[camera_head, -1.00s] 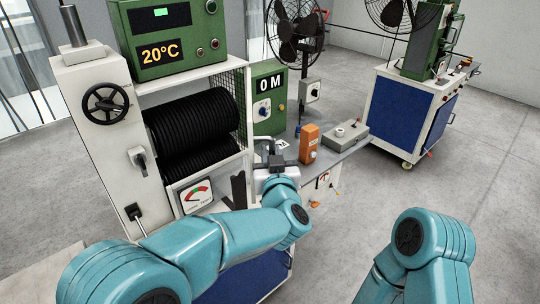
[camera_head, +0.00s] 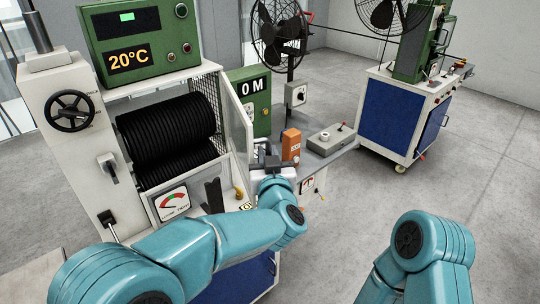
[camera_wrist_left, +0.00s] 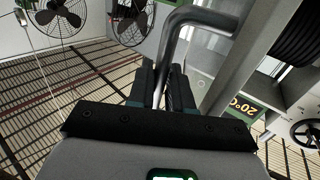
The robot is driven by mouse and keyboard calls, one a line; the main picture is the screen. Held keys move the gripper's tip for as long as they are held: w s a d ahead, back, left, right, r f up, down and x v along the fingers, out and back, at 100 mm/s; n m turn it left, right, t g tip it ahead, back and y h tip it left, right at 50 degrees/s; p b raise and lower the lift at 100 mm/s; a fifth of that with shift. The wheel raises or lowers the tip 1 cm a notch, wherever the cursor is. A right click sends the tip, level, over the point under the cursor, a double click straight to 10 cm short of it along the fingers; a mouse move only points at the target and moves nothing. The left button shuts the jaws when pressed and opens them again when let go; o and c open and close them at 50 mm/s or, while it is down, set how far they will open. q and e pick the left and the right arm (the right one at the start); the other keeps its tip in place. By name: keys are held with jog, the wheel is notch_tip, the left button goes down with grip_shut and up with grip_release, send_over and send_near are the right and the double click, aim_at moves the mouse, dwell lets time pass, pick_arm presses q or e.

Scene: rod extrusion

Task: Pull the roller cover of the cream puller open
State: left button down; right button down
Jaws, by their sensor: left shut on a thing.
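The cream puller (camera_head: 66,135) stands at the left with black ribbed rollers (camera_head: 168,130) showing in its front opening. Its roller cover (camera_head: 237,135), a cream-framed panel, stands out at an angle at the right side of the opening. My left gripper (camera_head: 267,155) is beside the cover's outer edge. In the left wrist view, a bent grey metal handle (camera_wrist_left: 195,20) runs down to the dark fingers of my left gripper (camera_wrist_left: 166,85), which are shut on it. The exact contact is partly hidden between the fingers. My right gripper is out of view.
A green box reading "0 M" (camera_head: 252,100), an orange box (camera_head: 291,145) and a grey control box (camera_head: 330,140) are just behind and right of my left gripper. A blue-panelled cart (camera_head: 390,115) stands further right. The floor at right is clear.

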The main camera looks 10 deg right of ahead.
pick_arm(q)
jog(key=shift+r, duration=0.1)
jog(key=c, duration=1.2)
grip_release()
jog(key=shift+a, duration=0.1)
jog(key=s+b, duration=0.4)
jog(key=s, duration=1.2)
jog(key=shift+s+a, duration=0.2)
